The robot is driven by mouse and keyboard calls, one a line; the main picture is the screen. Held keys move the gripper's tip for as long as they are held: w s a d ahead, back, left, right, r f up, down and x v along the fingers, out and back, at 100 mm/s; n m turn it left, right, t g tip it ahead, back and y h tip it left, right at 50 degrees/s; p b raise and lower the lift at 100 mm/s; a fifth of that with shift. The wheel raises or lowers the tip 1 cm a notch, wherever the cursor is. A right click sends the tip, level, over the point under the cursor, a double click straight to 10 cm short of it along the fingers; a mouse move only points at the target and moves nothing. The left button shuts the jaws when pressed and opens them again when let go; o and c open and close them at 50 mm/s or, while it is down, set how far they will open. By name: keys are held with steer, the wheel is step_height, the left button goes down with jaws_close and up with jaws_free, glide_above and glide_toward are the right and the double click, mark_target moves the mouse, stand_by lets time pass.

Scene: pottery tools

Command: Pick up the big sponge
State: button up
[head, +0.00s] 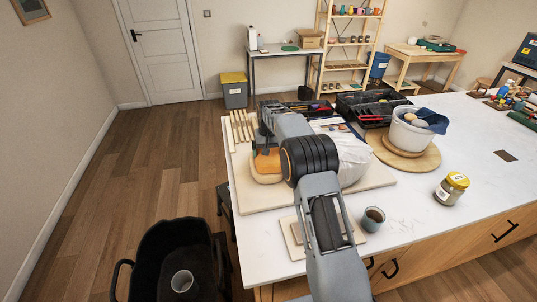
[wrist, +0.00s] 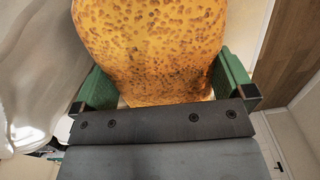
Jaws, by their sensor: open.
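The big sponge (head: 267,164) is orange-yellow and pitted. In the head view it lies on the pale board (head: 262,198) near the table's left side, partly covered by my arm. In the wrist view the sponge (wrist: 150,45) fills the upper middle, between the two green fingers of my gripper (wrist: 165,85). The fingers are open, one on each side of it. The left finger is very close to the sponge and the right one shows a small gap. I cannot tell whether either touches it. In the head view my arm mostly hides the fingers.
A white bag (head: 354,158) stands right of the sponge. Wooden strips (head: 241,130) lie behind it. A white bucket (head: 408,135) with a blue cloth stands on a round board (head: 425,160). A jar (head: 449,191) and a cup (head: 372,220) are nearer.

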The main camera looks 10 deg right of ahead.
steer(key=shift+f, duration=0.45)
steer(key=c, duration=0.5)
steer(key=shift+o, duration=0.2)
steer(key=shift+r, duration=0.1)
step_height(320, 180, up, 10)
steer(key=shift+b, duration=0.5)
steer(key=o, duration=0.3)
steer(key=c, duration=0.3)
